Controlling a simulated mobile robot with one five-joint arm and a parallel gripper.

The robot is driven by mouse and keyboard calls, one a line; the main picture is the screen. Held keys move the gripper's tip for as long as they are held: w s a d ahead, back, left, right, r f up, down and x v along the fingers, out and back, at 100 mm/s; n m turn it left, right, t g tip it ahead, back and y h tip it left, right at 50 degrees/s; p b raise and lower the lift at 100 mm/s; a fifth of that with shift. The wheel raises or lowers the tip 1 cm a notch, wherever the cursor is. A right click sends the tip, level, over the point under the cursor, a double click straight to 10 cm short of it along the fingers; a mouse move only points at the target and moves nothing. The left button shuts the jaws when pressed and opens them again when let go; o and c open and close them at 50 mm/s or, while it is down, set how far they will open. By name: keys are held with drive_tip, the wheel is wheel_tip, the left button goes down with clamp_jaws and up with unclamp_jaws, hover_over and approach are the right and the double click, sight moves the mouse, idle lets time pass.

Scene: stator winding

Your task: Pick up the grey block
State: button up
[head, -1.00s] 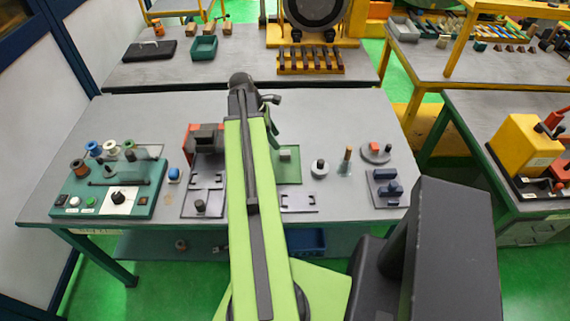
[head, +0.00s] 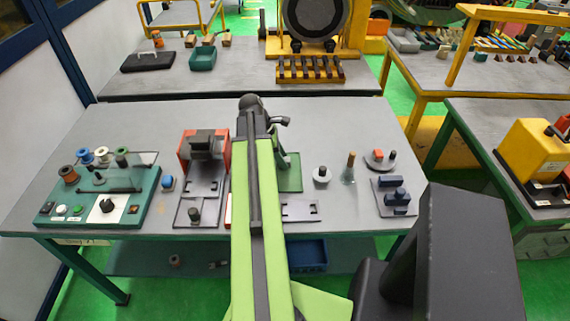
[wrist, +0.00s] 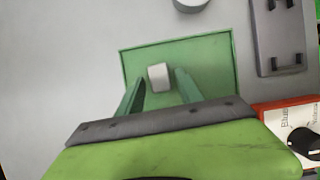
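The grey block (wrist: 159,77) is a small pale block on a green mat (wrist: 213,50) in the wrist view. My gripper (wrist: 161,86) is open, with its two green fingers pointing at the block. The block sits about between the fingertips, with a visible gap on each side. Whether the fingers are down at the block's height is hard to tell. In the head view my gripper (head: 283,150) is over the green mat (head: 291,183), partly hidden by my arm. I cannot make out the block there.
A white round part (head: 321,175), a cone with a brown top (head: 349,168) and a grey tray with dark blocks (head: 385,205) stand right of the mat. A red-framed fixture (head: 202,145) and a green winding panel (head: 75,205) are on the left. The table's back is clear.

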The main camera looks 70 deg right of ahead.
clamp_jaws()
drive_tip(key=shift+r, duration=0.1)
